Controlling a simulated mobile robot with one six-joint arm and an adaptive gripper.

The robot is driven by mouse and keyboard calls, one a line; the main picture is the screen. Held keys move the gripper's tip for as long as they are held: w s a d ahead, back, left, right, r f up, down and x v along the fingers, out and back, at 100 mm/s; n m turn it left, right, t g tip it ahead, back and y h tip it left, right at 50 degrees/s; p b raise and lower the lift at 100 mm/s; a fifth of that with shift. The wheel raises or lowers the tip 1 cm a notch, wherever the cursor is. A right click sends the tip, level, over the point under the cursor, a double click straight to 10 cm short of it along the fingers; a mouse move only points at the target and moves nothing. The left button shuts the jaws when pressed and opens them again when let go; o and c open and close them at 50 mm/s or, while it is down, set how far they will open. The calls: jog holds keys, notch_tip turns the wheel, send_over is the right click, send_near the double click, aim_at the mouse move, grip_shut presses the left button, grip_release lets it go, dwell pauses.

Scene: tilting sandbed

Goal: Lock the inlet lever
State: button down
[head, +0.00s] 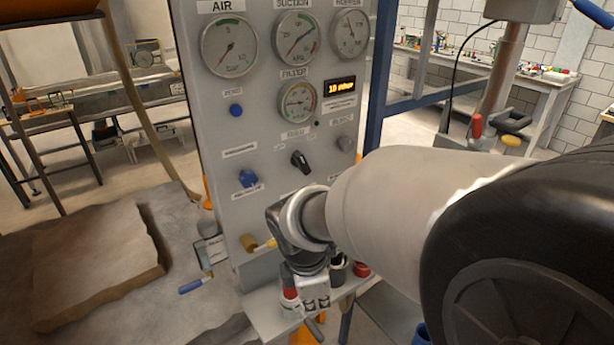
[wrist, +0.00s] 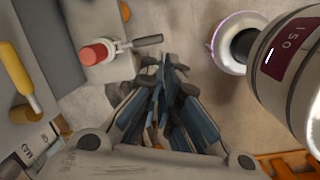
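A grey lever (wrist: 145,41) with a red-capped pivot (wrist: 95,53) shows at the upper left of the wrist view, beside the pale ledge. No readable label tells me whether this is the inlet lever. A yellow handle (wrist: 18,78) is farther left; it shows as a yellow-tipped lever on the panel (head: 262,243). My gripper (wrist: 164,72) points down, its dark-blue fingers drawn together with nothing visible between them, apart from the lever.
The gauge panel (head: 275,155) stands in front of my arm. A sand-coloured block (head: 90,260) lies at left.

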aim_at(310, 324)
jog(key=w+a+f+n+p, duration=0.1)
jog(key=w+a+f+n, duration=0.1)
jog(key=a+f+n, duration=0.2)
jog(key=shift+w+n+g, duration=0.2)
jog(key=shift+n+g, duration=0.1)
jog(key=shift+n, duration=0.2)
jog(key=shift+a, duration=0.1)
notch_tip(310, 324, down, 14)
jog(key=w+d+b, duration=0.1)
jog(key=d+b, duration=0.1)
jog(key=b, duration=0.3)
jog(key=shift+w+d+r, duration=0.15)
jog(key=shift+w, duration=0.1)
jog(key=shift+w, duration=0.1)
jog(key=shift+f, duration=0.2)
